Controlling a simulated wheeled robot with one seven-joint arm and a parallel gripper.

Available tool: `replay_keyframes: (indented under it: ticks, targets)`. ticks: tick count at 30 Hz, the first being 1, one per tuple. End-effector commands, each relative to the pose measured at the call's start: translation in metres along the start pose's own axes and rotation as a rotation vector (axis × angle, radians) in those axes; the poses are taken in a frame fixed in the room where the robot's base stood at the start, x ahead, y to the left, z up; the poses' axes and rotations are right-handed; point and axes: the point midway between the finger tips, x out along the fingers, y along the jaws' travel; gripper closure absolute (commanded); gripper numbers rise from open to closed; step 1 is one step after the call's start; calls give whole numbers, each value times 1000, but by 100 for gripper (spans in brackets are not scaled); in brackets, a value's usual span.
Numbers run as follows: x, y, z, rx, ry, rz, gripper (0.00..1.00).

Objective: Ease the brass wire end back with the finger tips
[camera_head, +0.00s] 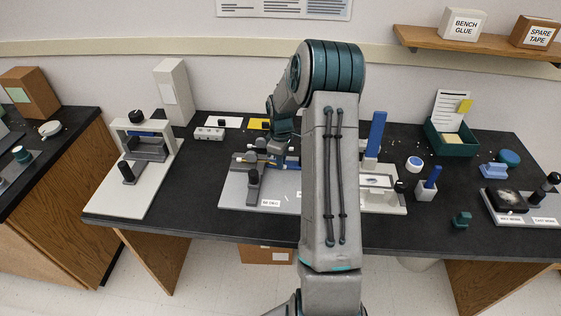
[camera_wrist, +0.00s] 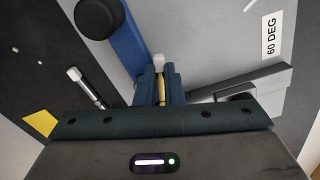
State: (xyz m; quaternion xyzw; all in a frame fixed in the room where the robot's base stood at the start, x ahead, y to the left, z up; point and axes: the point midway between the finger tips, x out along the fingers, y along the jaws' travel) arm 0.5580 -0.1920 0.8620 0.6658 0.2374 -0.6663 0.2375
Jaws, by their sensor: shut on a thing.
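In the wrist view, the two blue finger tips of my gripper (camera_wrist: 160,88) are closed on a thin brass wire end (camera_wrist: 162,92), which shows as a yellow strip between them. A pale rounded piece (camera_wrist: 158,60) sits just beyond the tips, close to a blue bar (camera_wrist: 125,42) with a black knob (camera_wrist: 98,18). The bar lies across a grey plate (camera_wrist: 205,45) with a "60 DEG" label. In the head view, my gripper (camera_head: 274,157) is low over the grey plate (camera_head: 236,192) at mid-bench. My arm hides part of the plate there, and the wire is too small to make out.
In the wrist view, a pale-tipped rod (camera_wrist: 86,88) lies left of the fingers and a dark grey block (camera_wrist: 245,82) is at right. In the head view, a white press-like stand (camera_head: 110,190) is left; a blue upright block (camera_head: 375,135) and green box (camera_head: 450,138) are right.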

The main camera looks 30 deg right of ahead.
Motion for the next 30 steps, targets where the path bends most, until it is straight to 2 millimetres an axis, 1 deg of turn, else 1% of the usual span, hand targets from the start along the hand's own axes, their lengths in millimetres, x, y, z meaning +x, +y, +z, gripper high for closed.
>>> replay_keyframes:
  ticks: [14,15,16,17,30]
  targets:
    - [0,1,0,-14,0,0,100]
    - [0,1,0,-14,0,0,84]
    - [0,1,0,-14,0,0,75]
    - [0,1,0,-14,0,1,69]
    - [-1,4,1,-7,4,9,69]
